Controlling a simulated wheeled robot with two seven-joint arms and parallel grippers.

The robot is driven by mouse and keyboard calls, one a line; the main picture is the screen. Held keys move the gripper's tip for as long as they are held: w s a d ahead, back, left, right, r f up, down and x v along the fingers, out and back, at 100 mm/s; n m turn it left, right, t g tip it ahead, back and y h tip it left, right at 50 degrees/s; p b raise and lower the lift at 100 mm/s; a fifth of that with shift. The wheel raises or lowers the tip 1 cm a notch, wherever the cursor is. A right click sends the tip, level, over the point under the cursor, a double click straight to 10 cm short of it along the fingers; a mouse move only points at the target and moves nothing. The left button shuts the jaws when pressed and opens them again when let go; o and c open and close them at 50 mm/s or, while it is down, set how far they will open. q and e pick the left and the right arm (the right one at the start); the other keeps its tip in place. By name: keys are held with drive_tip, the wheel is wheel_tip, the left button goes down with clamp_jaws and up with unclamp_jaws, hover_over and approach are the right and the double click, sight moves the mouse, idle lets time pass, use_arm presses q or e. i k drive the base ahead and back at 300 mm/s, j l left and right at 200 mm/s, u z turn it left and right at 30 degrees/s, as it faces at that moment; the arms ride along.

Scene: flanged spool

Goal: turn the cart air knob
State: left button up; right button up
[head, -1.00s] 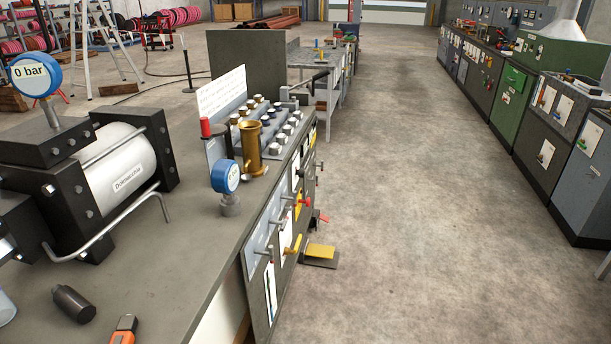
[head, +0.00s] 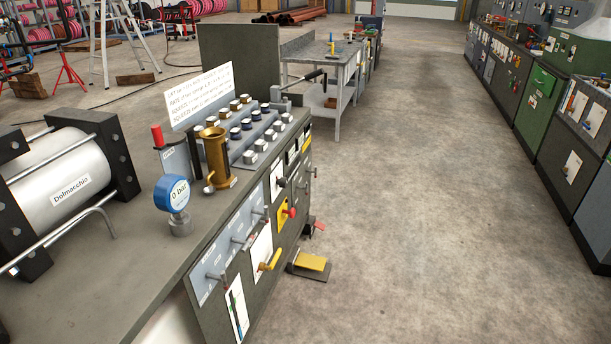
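The cart is a grey bench with a front panel (head: 205,313) that carries several controls. They include a red knob (head: 290,212) on a yellow plate, a yellow handle (head: 270,261) and several small grey levers (head: 218,276). The labels are too small to read, so I cannot tell which control is the cart air knob. A blue gauge (head: 173,193) reading 0 bar stands on the bench top near the front edge. Neither of my grippers shows in the head view.
A white cylinder (head: 45,165) marked "Dolmacchio" lies in a black frame at the left. A brass cylinder (head: 217,157) and rows of capped fittings (head: 261,125) stand on the bench. A yellow pedal (head: 311,261) is on the floor by the panel. The aisle to the right is clear.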

sight(284, 181)
drive_tip(key=i+l, duration=0.2)
drive_tip(key=l, duration=0.2)
drive_tip(key=i+l, duration=0.2)
drive_tip(key=l, duration=0.25)
drive_tip(key=i+l, duration=0.2)
drive_tip(key=l, duration=0.2)
drive_tip(key=i+l+u, duration=0.1)
drive_tip(key=l, duration=0.3)
drive_tip(key=i+l, duration=0.3)
drive_tip(key=l, duration=0.15)
drive_tip(key=i+l, duration=0.2)
drive_tip(key=l, duration=0.2)
drive_tip(key=i+l, duration=0.2)
drive_tip(key=l, duration=0.25)
drive_tip(key=i+l+u, duration=0.1)
drive_tip(key=l, duration=0.35)
drive_tip(key=i+j, duration=0.05)
drive_tip(key=i, duration=0.05)
